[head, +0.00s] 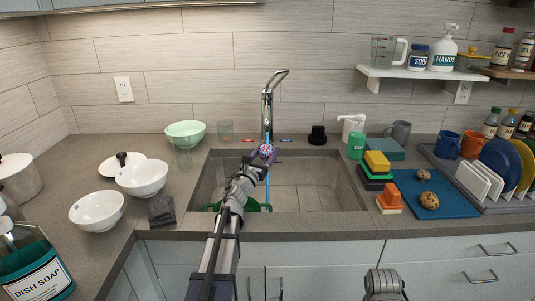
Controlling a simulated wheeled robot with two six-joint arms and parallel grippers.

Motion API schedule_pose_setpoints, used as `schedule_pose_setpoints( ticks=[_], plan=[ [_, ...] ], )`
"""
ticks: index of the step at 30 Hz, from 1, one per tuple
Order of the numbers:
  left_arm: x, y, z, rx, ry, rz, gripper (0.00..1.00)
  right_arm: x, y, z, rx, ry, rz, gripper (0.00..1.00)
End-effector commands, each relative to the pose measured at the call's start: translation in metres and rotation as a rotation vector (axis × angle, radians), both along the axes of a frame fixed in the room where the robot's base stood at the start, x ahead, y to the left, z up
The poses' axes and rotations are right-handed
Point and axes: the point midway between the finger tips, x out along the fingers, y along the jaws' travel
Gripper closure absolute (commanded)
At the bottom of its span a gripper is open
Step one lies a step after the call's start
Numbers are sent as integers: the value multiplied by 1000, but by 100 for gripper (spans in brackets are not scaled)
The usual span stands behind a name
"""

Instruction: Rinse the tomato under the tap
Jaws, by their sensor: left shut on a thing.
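The tap (267,108) stands behind the sink (340,194), its spout bent over the basin. My left gripper (263,156) is shut on a small round reddish-purple, pale-speckled thing, which I take to be the tomato (267,149). It is held up over the basin, in line with the stream. The jaws hide part of it. Of my right arm only a grey link shows at the bottom edge; its gripper is out of view.
A green vessel (252,206) sits in the sink, partly behind my left arm. White bowls (96,212) and a dark grey block (161,210) stand left. Sponges (376,162), a blue mat (450,196) with two brownish round items, and a dish rack (508,203) stand right.

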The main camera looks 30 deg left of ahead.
Motion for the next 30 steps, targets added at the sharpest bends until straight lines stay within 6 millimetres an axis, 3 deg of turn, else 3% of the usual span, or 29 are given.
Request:
schedule_pose_setpoints(
  ticks=[30],
  plan=[
    [9, -9, 0, 0, 0, -1, 92, 0, 0, 0, 0, 0, 0, 50]
  ],
)
